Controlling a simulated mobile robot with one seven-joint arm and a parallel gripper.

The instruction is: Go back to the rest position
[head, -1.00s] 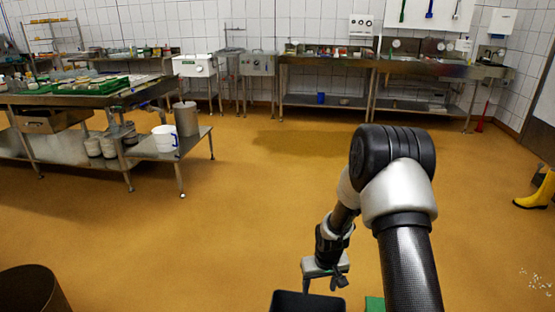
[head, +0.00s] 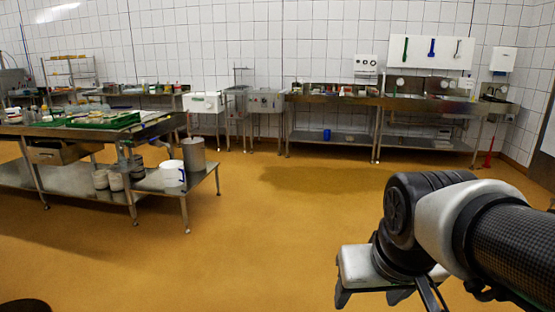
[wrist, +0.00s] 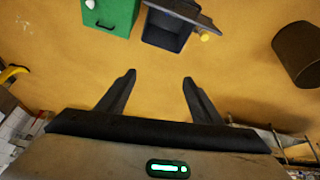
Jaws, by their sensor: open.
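My gripper (head: 372,297) is at the lower right of the head view, held up above the yellow-brown floor with my arm folded near the camera. In the wrist view my gripper (wrist: 158,82) shows its two dark fingers spread apart with only floor between them. It is open and empty, touching nothing.
The wrist view shows a green box (wrist: 108,17), a dark grey bin (wrist: 170,30) and a brown round bin (wrist: 298,50). In the head view a steel table (head: 70,131) stands left, with a white bucket (head: 172,174) on its low shelf. The middle floor is clear.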

